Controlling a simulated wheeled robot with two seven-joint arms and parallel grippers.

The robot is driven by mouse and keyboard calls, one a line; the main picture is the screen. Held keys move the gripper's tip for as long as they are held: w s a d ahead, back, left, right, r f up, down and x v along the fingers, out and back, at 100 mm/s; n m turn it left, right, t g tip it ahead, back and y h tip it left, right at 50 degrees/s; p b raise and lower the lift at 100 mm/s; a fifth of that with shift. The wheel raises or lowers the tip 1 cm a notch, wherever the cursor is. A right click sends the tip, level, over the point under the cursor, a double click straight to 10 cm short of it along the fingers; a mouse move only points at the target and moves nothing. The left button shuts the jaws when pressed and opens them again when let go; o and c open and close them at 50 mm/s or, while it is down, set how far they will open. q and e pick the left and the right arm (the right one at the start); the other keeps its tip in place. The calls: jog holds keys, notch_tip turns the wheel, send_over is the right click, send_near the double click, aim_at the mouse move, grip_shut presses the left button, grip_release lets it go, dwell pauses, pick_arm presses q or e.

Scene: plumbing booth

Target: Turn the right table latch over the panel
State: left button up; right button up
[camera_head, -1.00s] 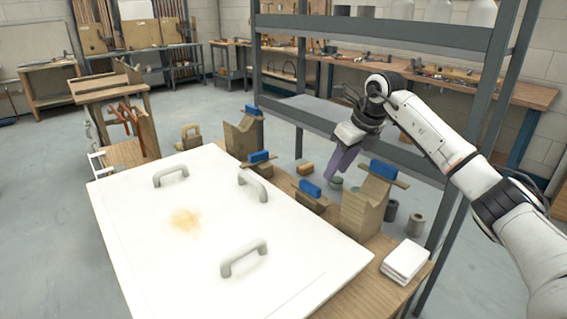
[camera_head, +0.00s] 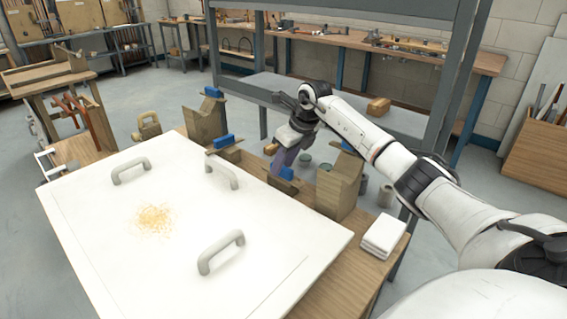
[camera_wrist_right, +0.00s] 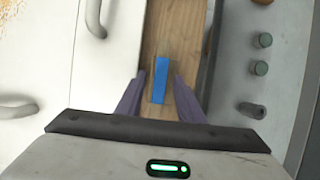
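The white panel (camera_head: 120,220) lies flat on the wooden table and carries grey handles. The right table latch, a blue bar on a low wooden block (camera_head: 285,174), stands on the wood strip beside the panel's edge. In the right wrist view the blue bar (camera_wrist_right: 160,82) runs roughly along that edge, apart from the panel. My right gripper (camera_head: 281,160) is over this latch with its purple fingers pointing down. In the wrist view its fingers (camera_wrist_right: 159,79) are open on either side of the bar; I cannot tell contact. My left gripper is out of view.
Another low blue latch (camera_head: 223,142) stands farther along the strip. Tall wooden cradles with blue tops stand nearby, one (camera_head: 338,188) just right of my gripper. White blocks (camera_head: 383,236) are stacked at the table's right corner. A grey metal shelf (camera_head: 340,125) rises behind.

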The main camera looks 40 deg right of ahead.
jog(key=shift+f, duration=0.1)
grip_shut()
